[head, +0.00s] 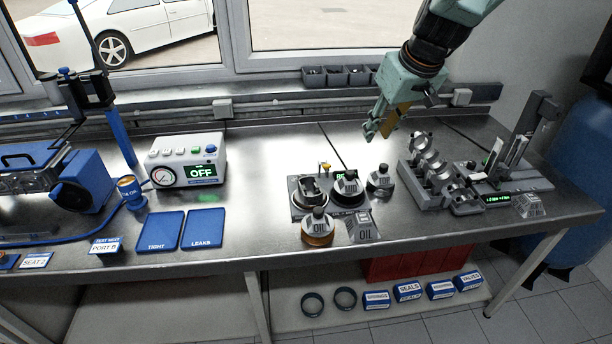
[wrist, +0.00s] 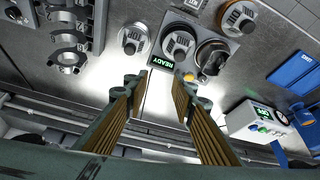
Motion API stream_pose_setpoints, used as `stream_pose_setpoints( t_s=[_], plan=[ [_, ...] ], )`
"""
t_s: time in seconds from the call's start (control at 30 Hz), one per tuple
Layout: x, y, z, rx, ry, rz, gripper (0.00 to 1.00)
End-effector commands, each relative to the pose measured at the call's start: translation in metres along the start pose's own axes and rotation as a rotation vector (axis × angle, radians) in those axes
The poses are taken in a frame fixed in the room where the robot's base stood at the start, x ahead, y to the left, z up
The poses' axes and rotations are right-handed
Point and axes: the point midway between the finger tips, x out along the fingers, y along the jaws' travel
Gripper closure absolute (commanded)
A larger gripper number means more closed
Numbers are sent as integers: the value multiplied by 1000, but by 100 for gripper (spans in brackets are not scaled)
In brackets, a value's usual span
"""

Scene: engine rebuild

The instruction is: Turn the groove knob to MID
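A dark station (head: 298,205) with a green READY display (wrist: 162,62) stands mid-bench. It bears round dark-rimmed parts, one by the display (wrist: 178,42) and one beside it (wrist: 212,52). A small yellow-tipped piece (head: 324,168) stands at its back edge; it also shows in the wrist view (wrist: 203,77). My gripper (head: 376,132) hangs above and behind the station, pointing down. In the wrist view its fingers (wrist: 163,84) are apart, with nothing between them.
A grey cast block (head: 436,172) and a device with a green readout (head: 497,198) stand to the right. A box reading OFF (head: 187,160) and blue trays (head: 160,231) lie left. Bench between is bare.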

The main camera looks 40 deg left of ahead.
Motion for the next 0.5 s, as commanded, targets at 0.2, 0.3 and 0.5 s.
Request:
stream_pose_setpoints(
  t_s=[0.2,0.3,0.5],
  plan=[
    [57,-61,-28,-99,-17,-57,76],
    [80,-89,-38,-141,-23,-81,76],
    [115,-134,-52,-208,-32,-118,76]
  ],
)
